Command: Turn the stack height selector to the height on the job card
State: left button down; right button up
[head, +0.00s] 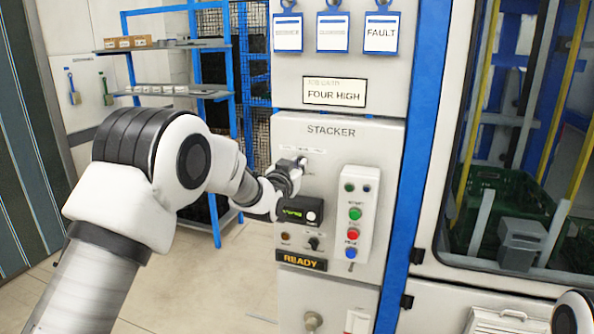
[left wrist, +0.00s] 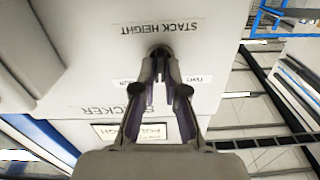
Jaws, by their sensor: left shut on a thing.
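The job card (head: 334,94) above the stacker panel (head: 330,132) reads FOUR HIGH. My left gripper (head: 293,167) is at the upper left of this panel. In the left wrist view, where the writing is upside down, my left gripper (left wrist: 160,62) is shut on the small dark stack height selector knob (left wrist: 160,50). The STACK HEIGHT label (left wrist: 161,27) is beside the knob. A TWO label (left wrist: 197,79) shows on one side, and another label (left wrist: 124,82) is partly hidden by a finger. The fingers cover most of the knob, so its pointing direction is unclear. My right gripper is not in view.
A lit green display (head: 300,211) and a READY sign (head: 301,261) are below my left gripper. A white button box (head: 354,215) with green, red and blue buttons juts out at the right. A blue post (head: 412,150) and a glazed bay with green crates (head: 505,190) stand further right.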

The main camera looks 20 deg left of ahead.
pick_arm(q)
jog(key=m+b, duration=0.4)
jog(key=b, duration=0.1)
jog(key=shift+d+f+m, duration=0.1)
jog(key=shift+f+m, duration=0.2)
jog(key=shift+f, duration=0.05)
jog(key=m+b, duration=0.2)
jog(key=shift+r+b, duration=0.1)
jog(key=shift+b, duration=0.2)
jog(key=shift+r+m, duration=0.1)
jog(key=shift+m, duration=0.4)
jog(key=c, duration=1.2)
grip_release()
jog(key=s, duration=1.2)
jog(key=shift+a, duration=0.2)
